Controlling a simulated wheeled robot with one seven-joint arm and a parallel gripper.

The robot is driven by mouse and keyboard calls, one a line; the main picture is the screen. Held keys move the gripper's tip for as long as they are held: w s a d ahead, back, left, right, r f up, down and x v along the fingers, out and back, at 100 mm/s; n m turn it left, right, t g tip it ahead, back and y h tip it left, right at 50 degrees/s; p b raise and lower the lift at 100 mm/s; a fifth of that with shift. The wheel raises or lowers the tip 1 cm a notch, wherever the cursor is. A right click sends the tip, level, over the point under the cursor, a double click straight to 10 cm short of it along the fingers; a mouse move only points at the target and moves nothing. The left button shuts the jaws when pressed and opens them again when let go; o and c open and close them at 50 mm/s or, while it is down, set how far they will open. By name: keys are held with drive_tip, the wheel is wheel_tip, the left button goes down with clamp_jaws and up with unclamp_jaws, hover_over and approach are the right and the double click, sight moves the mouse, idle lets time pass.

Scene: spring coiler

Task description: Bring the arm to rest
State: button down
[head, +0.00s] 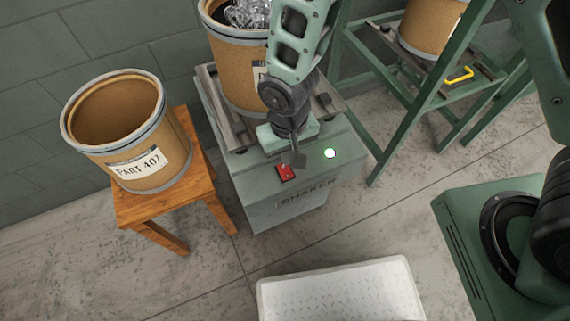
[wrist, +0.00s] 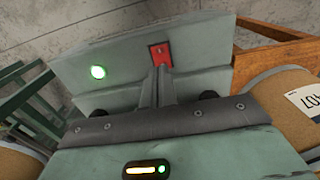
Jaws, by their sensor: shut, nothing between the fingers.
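My gripper (head: 299,160) is over the front of the grey-green shaker (head: 255,193), its fingers together and empty. In the head view the fingertips are just above and right of the red switch (head: 286,173). In the wrist view my gripper (wrist: 161,72) points at the lower edge of the red switch (wrist: 161,56); I cannot tell whether it touches. A round green light (head: 330,153) glows on the shaker, right of the switch. My arm comes down from the top of the head view and hides part of the drum on the shaker.
A drum (head: 232,62) holding shiny metal pieces stands on the shaker. An open drum marked PART 407 (head: 120,115) stands on a wooden stool (head: 190,207) at left. A green rack (head: 408,110) with another drum (head: 428,30) is at right. A white platform (head: 340,291) lies in front.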

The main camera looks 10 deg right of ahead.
drive_tip(key=shift+r, duration=0.25)
idle(0.3)
drive_tip(key=s+d+r+n+p, duration=0.1)
drive_tip(key=s+d+r+p, duration=0.1)
drive_tip(key=r, duration=0.9)
drive_tip(key=s+d+r+n+p, duration=0.2)
drive_tip(key=s+r+p, duration=0.3)
drive_tip(key=r, duration=0.6)
drive_tip(key=s+d+r+n+p, duration=0.1)
drive_tip(key=s+d+r+p, duration=0.2)
drive_tip(key=r, duration=0.7)
drive_tip(key=shift+s+d+r+y+p, duration=0.3)
drive_tip(key=shift+s+d+r, duration=0.1)
drive_tip(key=shift+s+d, duration=0.25)
